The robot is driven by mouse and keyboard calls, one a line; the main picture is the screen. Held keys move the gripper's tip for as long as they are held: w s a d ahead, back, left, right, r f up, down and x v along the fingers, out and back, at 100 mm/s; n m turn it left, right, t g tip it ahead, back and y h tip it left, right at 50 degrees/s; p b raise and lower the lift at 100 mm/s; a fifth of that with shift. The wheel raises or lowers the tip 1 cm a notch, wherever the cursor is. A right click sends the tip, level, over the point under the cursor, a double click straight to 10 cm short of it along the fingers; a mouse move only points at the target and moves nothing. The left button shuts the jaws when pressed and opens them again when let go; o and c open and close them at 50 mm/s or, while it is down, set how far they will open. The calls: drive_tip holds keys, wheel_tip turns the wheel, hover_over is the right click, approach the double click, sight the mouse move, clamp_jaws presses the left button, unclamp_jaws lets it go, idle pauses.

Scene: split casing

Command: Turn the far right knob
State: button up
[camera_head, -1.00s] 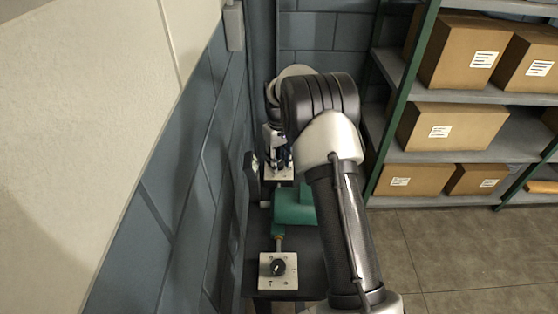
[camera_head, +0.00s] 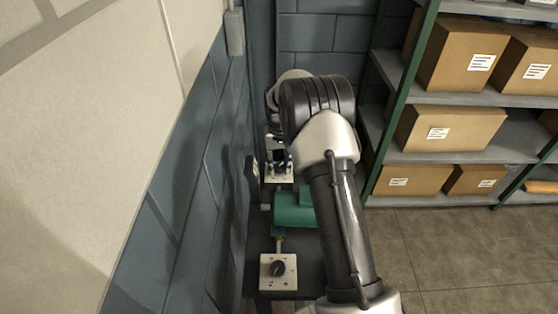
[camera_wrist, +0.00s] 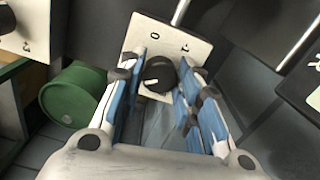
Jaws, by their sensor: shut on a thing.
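The far knob (camera_wrist: 158,71) is a round black dial with a small white mark. It sits on a white plate (camera_wrist: 190,47) printed with 0 and 1. My gripper (camera_wrist: 160,82) has its blue-padded fingers on either side of this knob and is shut on it. In the head view my gripper (camera_head: 278,157) is at the far end of the dark bench, over the far white plate (camera_head: 279,178). The knob itself is hidden there by the gripper.
A green motor-like cylinder (camera_head: 293,208) stands between the far plate and a nearer plate with a black knob (camera_head: 277,268). A blue block wall (camera_head: 183,230) runs close along the left. Shelves with cardboard boxes (camera_head: 452,129) stand right, with open floor (camera_head: 455,240) before them.

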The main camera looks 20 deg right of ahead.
sight(279, 166)
drive_tip(key=m+p, duration=0.2)
drive_tip(key=m, duration=0.5)
idle(0.5)
drive_tip(key=o, duration=1.1)
drive_tip(key=shift+c, duration=0.2)
drive_tip(key=shift+r, duration=0.15)
wheel_tip(279, 166, up, 12)
